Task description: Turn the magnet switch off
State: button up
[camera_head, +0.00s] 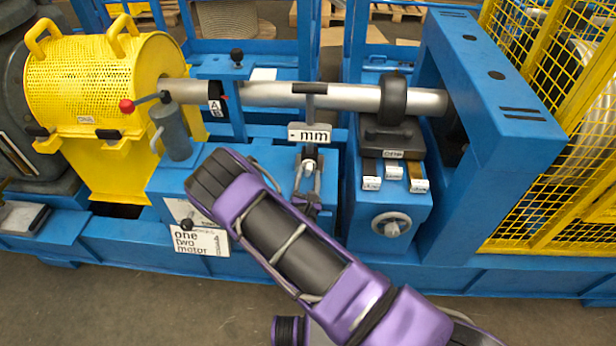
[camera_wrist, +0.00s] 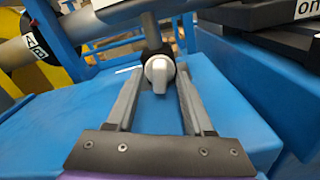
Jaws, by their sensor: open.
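A grey-white rotary knob (camera_wrist: 158,72), which looks like the magnet switch, sits on a dark stem below the shaft in the wrist view. It also shows in the head view (camera_head: 310,164), small and partly hidden by the fingers. My gripper (camera_wrist: 160,68) is open, with one finger on each side of the knob. The fingers look apart from the knob, with a gap on both sides. In the head view my gripper (camera_head: 309,165) reaches in over the blue machine bed, just below the "mm" label (camera_head: 310,134).
The grey shaft (camera_head: 290,95) runs across just above my gripper. A yellow perforated guard (camera_head: 95,85) and a red-ball lever (camera_head: 127,105) stand left. A black block with labelled tabs (camera_head: 392,138) and a handwheel (camera_head: 391,225) are right. A blue frame (camera_head: 490,80) rises further right.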

jog(key=shift+c, duration=0.3)
grip_shut()
jog(key=shift+n+p, duration=0.4)
jog(key=shift+n, duration=1.7)
jog(key=shift+o, duration=0.3)
grip_release()
jog(key=shift+s+a, duration=0.1)
jog(key=shift+s, duration=0.05)
jog(key=s+p, duration=0.1)
jog(key=s, duration=1.6)
jog(key=shift+a, duration=0.2)
